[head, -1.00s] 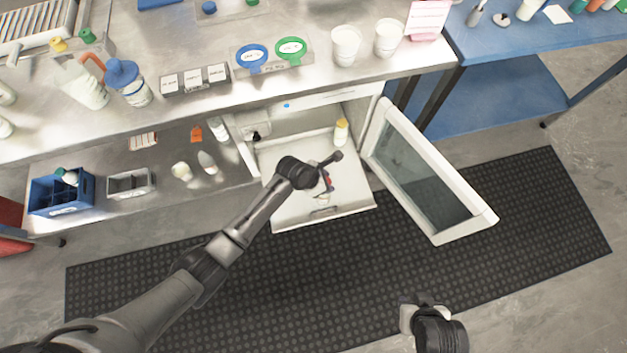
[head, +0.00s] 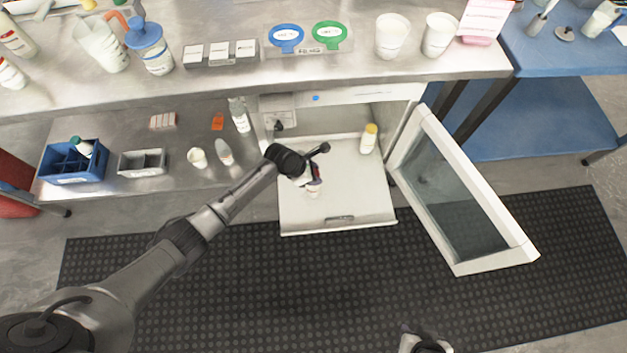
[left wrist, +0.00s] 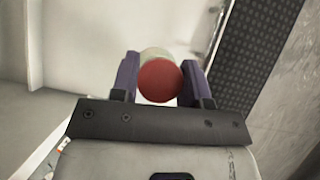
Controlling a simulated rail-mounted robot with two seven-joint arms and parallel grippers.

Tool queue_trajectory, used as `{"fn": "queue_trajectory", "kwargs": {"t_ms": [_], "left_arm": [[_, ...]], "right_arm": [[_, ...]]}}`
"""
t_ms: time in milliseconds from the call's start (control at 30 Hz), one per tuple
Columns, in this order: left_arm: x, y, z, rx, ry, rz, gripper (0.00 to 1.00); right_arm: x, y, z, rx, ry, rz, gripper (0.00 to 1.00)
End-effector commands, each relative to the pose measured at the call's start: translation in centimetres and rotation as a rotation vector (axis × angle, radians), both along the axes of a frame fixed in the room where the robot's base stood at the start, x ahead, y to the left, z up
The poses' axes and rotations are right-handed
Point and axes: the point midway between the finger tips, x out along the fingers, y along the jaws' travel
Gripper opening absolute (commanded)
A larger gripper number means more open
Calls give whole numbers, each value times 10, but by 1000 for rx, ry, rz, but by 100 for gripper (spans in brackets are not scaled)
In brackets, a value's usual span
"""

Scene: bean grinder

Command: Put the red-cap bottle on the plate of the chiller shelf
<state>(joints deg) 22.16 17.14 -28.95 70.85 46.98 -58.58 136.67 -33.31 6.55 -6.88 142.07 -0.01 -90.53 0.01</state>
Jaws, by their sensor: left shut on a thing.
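The red-cap bottle shows its round red cap (left wrist: 160,80) and pale body between my left gripper's fingers in the left wrist view. In the head view my left gripper (head: 314,178) is shut on it over the pulled-out white plate of the chiller shelf (head: 350,200). The bottle's pale lower part (head: 313,191) shows just below the fingers. I cannot tell whether it touches the plate. My right gripper (head: 424,344) is at the bottom edge, mostly cut off; its fingers are unclear.
A yellow-cap bottle (head: 369,138) stands at the plate's back right. The chiller's glass door (head: 455,195) hangs open to the right. The steel counter (head: 350,80) lies above the chiller. The plate's front and right parts are clear.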

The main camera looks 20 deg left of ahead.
Motion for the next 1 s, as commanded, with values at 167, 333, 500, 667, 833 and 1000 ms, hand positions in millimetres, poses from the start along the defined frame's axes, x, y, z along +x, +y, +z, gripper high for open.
{"fn": "queue_trajectory", "kwargs": {"t_ms": [167, 333, 500, 667, 833, 1000], "left_arm": [[0, 0, -14, 0, 0, -1, 0], [0, 0, -36, 0, -1, 1, 0], [0, 0, -40, 0, -1, 1, 0], [0, 0, -39, 0, -1, 1, 0], [0, 0, -42, 1, 1, 1, 43], [0, 0, -42, 1, 1, 0, 60]], "right_arm": [[0, 0, -12, 0, -1, 1, 38], [0, -1, -31, -4, -2, 3, 38], [0, -3, -35, -9, 0, 6, 38], [1, -3, -33, -9, -1, 6, 38], [1, -3, -33, -9, -2, 6, 38], [1, -2, -33, -8, -2, 5, 38]]}}
